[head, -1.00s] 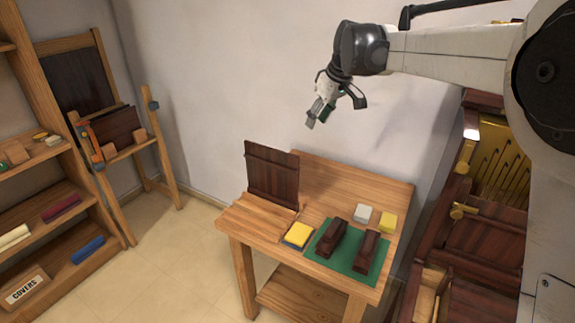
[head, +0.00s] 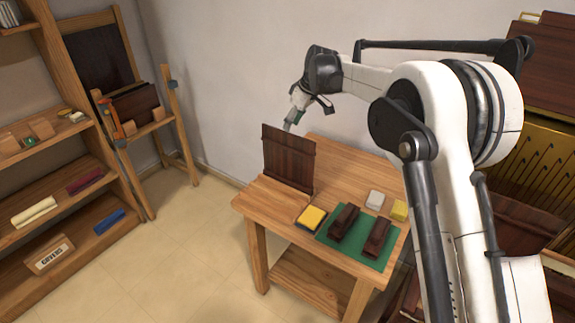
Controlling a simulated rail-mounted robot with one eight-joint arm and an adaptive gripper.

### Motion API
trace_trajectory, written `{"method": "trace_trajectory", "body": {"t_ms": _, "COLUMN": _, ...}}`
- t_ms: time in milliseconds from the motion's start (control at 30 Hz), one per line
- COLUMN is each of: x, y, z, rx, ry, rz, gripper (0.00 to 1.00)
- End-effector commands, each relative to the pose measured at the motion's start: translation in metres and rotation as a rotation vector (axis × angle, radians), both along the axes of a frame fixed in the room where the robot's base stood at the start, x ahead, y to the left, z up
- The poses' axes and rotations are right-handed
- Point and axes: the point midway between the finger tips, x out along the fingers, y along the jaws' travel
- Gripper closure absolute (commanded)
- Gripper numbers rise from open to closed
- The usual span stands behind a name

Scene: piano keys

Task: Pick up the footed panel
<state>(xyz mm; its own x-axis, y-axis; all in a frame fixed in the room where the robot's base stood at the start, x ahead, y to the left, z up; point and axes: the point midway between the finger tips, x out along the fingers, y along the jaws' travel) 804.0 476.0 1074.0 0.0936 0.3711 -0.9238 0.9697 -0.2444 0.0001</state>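A dark brown wooden panel (head: 287,162), which looks like the footed panel, stands upright on the left part of the wooden table (head: 335,163). Its feet cannot be made out clearly. My gripper (head: 290,124) points down at the panel's top edge in the head view. I cannot tell whether it is above or behind that edge, or touching it. The fingers are small and partly hidden, so their opening does not show. The panel stands in place and does not look lifted.
On the table are a green mat (head: 375,257) with two dark brown blocks, a yellow-topped pad (head: 311,217), a grey block (head: 375,200) and a yellow block (head: 399,210). An easel with dark panels (head: 135,107) and shelves (head: 60,205) stand left. Clear floor lies between.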

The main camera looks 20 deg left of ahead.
Motion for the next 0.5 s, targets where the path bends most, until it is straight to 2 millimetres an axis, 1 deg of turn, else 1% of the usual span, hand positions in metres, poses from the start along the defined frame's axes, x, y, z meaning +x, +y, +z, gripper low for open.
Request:
{"method": "trace_trajectory", "body": {"t_ms": 100, "x": 0.001, "y": 0.005, "z": -0.011, "rx": 0.000, "ry": 0.000, "rz": 0.000, "gripper": 0.68}}
{"method": "trace_trajectory", "body": {"t_ms": 367, "x": 0.002, "y": 0.008, "z": -0.023, "rx": 0.000, "ry": 0.000, "rz": -0.001, "gripper": 0.68}}
{"method": "trace_trajectory", "body": {"t_ms": 500, "x": 0.005, "y": 0.011, "z": -0.040, "rx": 0.000, "ry": 0.000, "rz": -0.001, "gripper": 0.68}}
